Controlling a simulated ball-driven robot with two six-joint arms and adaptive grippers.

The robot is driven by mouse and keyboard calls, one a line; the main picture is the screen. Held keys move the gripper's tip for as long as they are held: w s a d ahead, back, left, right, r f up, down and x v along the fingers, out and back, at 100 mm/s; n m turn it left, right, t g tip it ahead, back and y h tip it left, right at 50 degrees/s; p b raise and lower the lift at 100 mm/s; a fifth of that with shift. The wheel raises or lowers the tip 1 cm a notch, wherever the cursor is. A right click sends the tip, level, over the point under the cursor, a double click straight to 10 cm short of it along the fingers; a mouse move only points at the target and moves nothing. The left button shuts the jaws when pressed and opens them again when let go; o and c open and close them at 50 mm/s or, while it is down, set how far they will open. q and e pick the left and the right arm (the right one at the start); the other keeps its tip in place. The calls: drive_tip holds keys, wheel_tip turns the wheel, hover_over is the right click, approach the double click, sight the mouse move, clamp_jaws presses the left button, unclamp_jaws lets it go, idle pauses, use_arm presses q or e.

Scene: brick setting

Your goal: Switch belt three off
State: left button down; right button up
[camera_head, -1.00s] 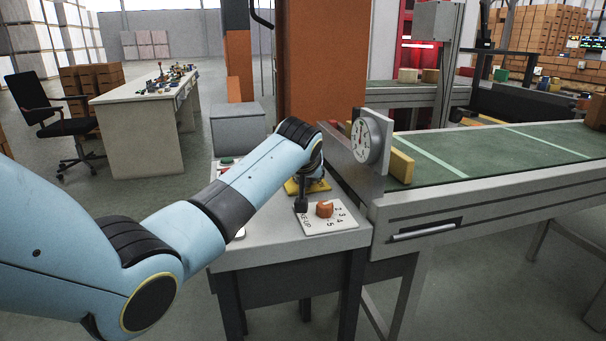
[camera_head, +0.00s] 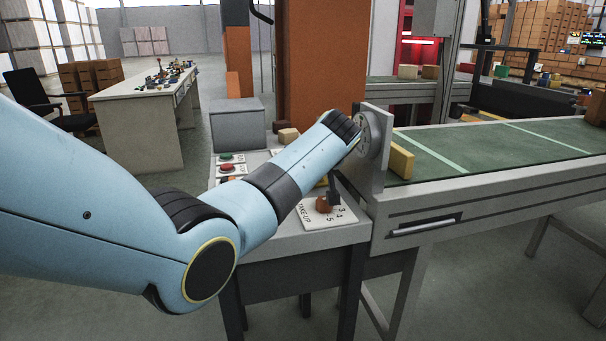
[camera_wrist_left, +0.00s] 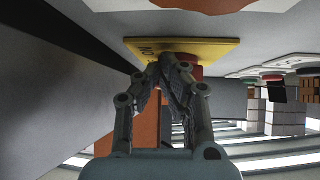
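A yellow plate (camera_wrist_left: 205,47) with dark lettering and a red knob (camera_wrist_left: 188,66) shows at the top of the left wrist view. My left gripper (camera_wrist_left: 165,68) is in front of the knob, its fingertips drawn together and partly covering it. I cannot tell whether they touch it. In the head view my left arm covers the yellow plate and most of the gripper; a dark gripper part (camera_head: 333,188) shows beside the orange knob (camera_head: 323,204) on the white take-up dial plate (camera_head: 320,220). My right gripper is out of view.
A green button (camera_head: 226,157) and a red button (camera_head: 227,168) are on the left of the grey control table (camera_head: 305,238). A round gauge (camera_head: 369,135) stands at its right, beside the green conveyor belt (camera_head: 520,145). A grey box (camera_head: 238,125) stands behind.

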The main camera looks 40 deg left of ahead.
use_arm(q)
drive_tip(key=shift+w+d+b, duration=0.15)
drive_tip(key=shift+w+b, duration=0.15)
drive_tip(key=shift+w, duration=1)
drive_tip(key=v, duration=1.2)
idle(0.5)
